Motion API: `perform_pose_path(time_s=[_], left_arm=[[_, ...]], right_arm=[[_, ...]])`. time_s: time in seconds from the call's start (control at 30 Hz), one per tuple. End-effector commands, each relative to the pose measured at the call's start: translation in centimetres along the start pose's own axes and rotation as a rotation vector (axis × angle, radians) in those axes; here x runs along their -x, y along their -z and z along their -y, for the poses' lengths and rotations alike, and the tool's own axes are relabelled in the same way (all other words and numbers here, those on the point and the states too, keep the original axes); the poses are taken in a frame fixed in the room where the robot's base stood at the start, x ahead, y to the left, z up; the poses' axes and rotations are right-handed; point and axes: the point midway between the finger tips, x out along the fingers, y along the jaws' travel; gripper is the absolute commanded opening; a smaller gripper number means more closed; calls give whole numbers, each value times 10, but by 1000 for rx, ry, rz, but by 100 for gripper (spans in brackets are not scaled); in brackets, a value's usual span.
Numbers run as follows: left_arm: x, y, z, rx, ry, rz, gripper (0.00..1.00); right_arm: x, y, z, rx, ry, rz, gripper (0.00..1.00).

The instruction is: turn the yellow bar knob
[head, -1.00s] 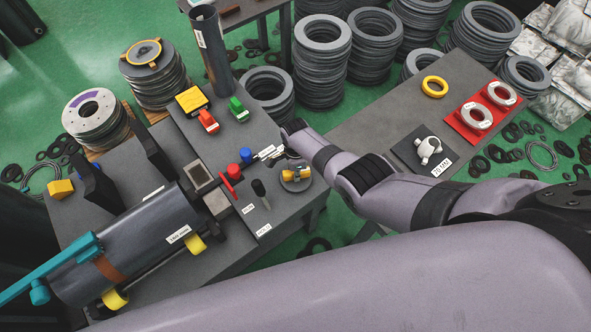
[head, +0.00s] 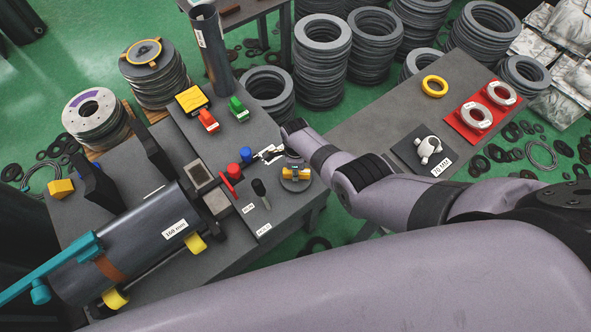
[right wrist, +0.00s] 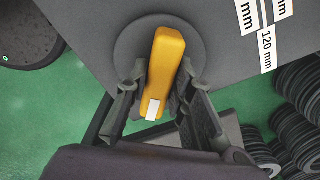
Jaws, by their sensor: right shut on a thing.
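The yellow bar knob (head: 296,174) sits on a round grey disc near the right corner of the left table. In the right wrist view the yellow bar (right wrist: 166,68) runs nearly up and down, leaning slightly right at its top, with a white mark on its near end. My right gripper (right wrist: 160,100) is shut on the bar, one dark finger on each side. In the head view its arm comes from the right to the knob; the fingers are hard to make out there. My left gripper is not in view.
A red lever (head: 229,184), a blue knob (head: 246,154) and a black handle (head: 259,187) stand left of the knob. A big grey cylinder (head: 130,245) lies further left. A second table (head: 380,110) holds rings. Stacked rings stand behind.

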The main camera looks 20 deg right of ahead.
Motion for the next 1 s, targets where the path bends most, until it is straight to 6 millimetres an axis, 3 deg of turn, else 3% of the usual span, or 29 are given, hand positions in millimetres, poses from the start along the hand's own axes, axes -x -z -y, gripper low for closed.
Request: perform_pose_path(time_s=[0.33,0.77,1.0], left_arm=[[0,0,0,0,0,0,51],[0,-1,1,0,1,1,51],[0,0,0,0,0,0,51]], right_arm=[[0,2,1,1,2,-3,42],[3,0,1,2,2,0,42],[20,-1,1,1,2,2,42]])
